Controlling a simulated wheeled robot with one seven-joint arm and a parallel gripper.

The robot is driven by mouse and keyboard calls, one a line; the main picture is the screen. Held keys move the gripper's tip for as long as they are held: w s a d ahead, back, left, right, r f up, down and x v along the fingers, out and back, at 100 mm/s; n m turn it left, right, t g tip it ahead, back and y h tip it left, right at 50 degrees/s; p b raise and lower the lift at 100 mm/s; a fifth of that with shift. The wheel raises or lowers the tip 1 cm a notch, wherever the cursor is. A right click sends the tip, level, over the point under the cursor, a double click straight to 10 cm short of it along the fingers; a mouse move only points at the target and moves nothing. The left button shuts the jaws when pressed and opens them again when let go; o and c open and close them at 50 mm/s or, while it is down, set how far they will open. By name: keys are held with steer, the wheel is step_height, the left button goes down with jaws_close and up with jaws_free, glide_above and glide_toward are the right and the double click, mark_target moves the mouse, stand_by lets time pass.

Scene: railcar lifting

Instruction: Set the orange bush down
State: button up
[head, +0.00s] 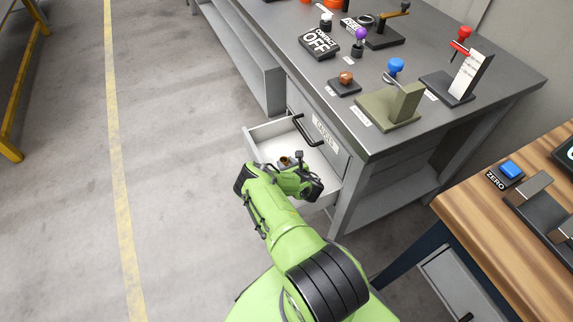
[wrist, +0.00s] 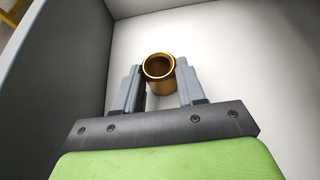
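The bush is a short hollow cylinder, brass or orange-gold, and it shows in the wrist view (wrist: 160,84) with its open end facing the camera. My gripper (wrist: 160,92) has one grey finger on each side of it, and both appear to touch it. In the head view my gripper (head: 286,166) is over the open white drawer (head: 262,133), and a small part of the bush (head: 284,160) shows there. The wrist view shows the white drawer floor around and behind the bush. I cannot tell whether the bush touches the floor.
The grey workbench (head: 290,40) above carries several knobs and fixtures. A wooden-topped table (head: 480,215) stands at the right.

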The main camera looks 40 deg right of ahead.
steer(key=o, duration=0.4)
steer(key=shift+s+r+p, duration=0.25)
steer(key=shift+r+p, duration=0.1)
steer(key=shift+p, duration=0.05)
steer(key=p+v, duration=0.2)
steer(key=v, duration=0.4)
steer(key=shift+s+a+r+p, duration=0.1)
steer(key=shift+s+p, duration=0.05)
steer(key=shift+p, duration=0.15)
steer(key=shift+s+a, duration=0.1)
steer(key=shift+s, duration=0.2)
